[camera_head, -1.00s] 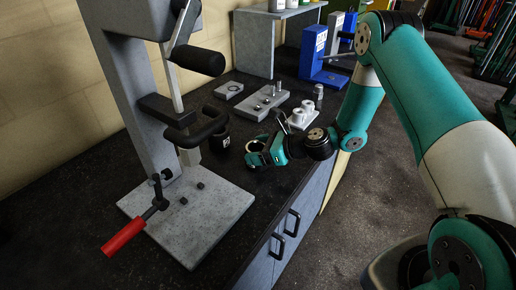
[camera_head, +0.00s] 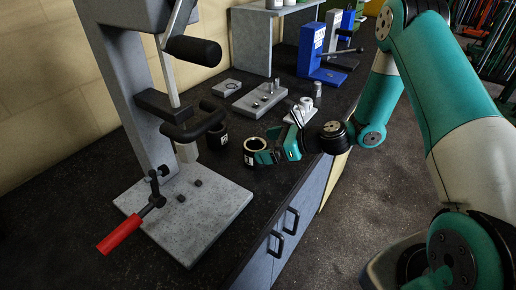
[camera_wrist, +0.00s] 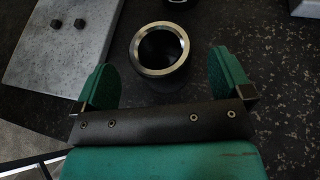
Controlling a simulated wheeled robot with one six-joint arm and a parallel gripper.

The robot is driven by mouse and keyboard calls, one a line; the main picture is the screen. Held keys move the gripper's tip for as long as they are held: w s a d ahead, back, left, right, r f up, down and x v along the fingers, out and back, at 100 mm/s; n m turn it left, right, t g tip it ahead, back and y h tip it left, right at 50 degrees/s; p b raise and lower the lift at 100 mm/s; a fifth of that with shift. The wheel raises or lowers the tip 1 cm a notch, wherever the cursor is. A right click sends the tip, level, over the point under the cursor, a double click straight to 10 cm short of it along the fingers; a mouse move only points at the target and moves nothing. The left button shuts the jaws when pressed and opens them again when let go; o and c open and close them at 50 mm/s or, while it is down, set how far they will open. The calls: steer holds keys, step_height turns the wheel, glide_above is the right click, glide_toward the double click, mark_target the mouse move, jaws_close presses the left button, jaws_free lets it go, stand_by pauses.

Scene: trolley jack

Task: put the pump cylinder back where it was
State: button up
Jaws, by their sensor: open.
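A black cylinder with a bright metal rim (camera_head: 254,153), which looks like the pump cylinder, stands upright and open-topped on the dark bench. In the wrist view, the cylinder (camera_wrist: 160,50) is ahead of and partly between the two teal fingertips, with a gap on each side. My gripper (camera_head: 266,153) is open and low beside it, on its right in the head view; it also shows in the wrist view (camera_wrist: 164,72). A second black cylindrical thing (camera_head: 217,138) stands just behind to the left. The cylinder's lower part is partly hidden.
A grey press frame with a base plate (camera_head: 190,225) and a red-handled lever (camera_head: 122,232) stands on the left. A grey block with pins (camera_head: 262,100), a white part (camera_head: 301,112) and a blue stand (camera_head: 320,62) are farther back. The bench's front edge is close to my gripper.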

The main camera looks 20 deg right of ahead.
steer(key=b+v, duration=0.1)
steer(key=v, duration=0.6)
steer(key=s+a+r+n+g+h, duration=0.1)
steer(key=s+a+r+n+g, duration=0.75)
steer(key=n, duration=0.75)
steer(key=s+a+r+n+h, duration=0.2)
steer(key=s+r+n, duration=0.1)
steer(key=s+n, duration=0.5)
steer(key=s+a+r+n+h, duration=0.2)
steer(key=s+r+n+h, duration=0.1)
steer(key=s+n, duration=0.5)
steer(key=shift+r+n, duration=0.5)
steer(key=shift+r, duration=0.3)
